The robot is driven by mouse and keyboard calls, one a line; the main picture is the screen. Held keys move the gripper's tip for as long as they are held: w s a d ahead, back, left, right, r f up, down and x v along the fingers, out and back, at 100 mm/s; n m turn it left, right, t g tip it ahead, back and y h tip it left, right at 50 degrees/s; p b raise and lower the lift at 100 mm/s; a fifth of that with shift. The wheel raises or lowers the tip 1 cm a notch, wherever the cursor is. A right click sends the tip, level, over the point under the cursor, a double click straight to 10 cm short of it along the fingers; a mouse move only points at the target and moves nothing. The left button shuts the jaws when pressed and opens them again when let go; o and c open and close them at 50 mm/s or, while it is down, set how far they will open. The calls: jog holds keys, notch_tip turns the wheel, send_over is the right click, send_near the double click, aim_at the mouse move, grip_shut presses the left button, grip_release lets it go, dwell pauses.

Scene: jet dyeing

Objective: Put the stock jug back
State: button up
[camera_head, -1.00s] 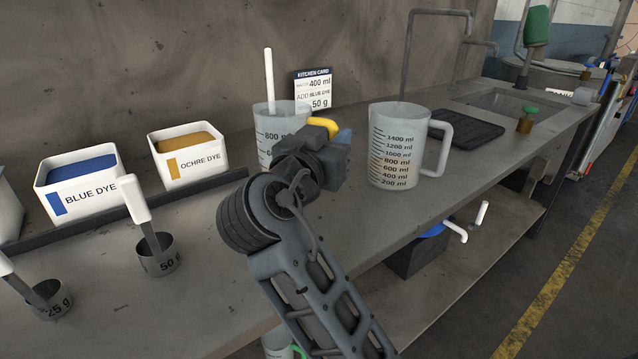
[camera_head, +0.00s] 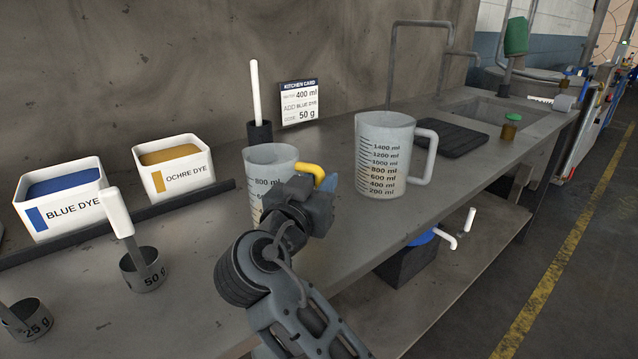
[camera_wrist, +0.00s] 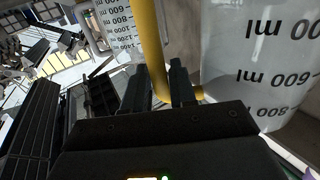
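A translucent measuring jug (camera_head: 262,180) with a yellow handle (camera_head: 311,169) is at my gripper (camera_head: 318,190). The task's stock jug appears to be this one; no label confirms it. In the wrist view, the handle (camera_wrist: 148,40) passes between the two fingers of my gripper (camera_wrist: 163,82), which are closed around it. The jug's printed wall (camera_wrist: 262,65) fills the right side there. It looks nearly upright. My gripper and arm hide its lower part, so I cannot tell whether its base touches the bench.
A larger jug (camera_head: 383,160) with a white handle stands to the right. A dark holder (camera_head: 260,134) with a white rod and the kitchen card (camera_head: 299,103) are behind. Dye bins (camera_head: 68,210) and scoops (camera_head: 143,275) are left. Bare bench (camera_head: 215,225) lies between.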

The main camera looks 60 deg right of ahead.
jog(key=o, duration=0.4)
jog(key=shift+r+p, duration=0.1)
jog(key=shift+p, duration=0.35)
jog(key=b+v, duration=0.2)
jog(key=v, duration=0.5)
jog(key=shift+s+a, duration=0.2)
jog(key=shift+a, duration=0.15)
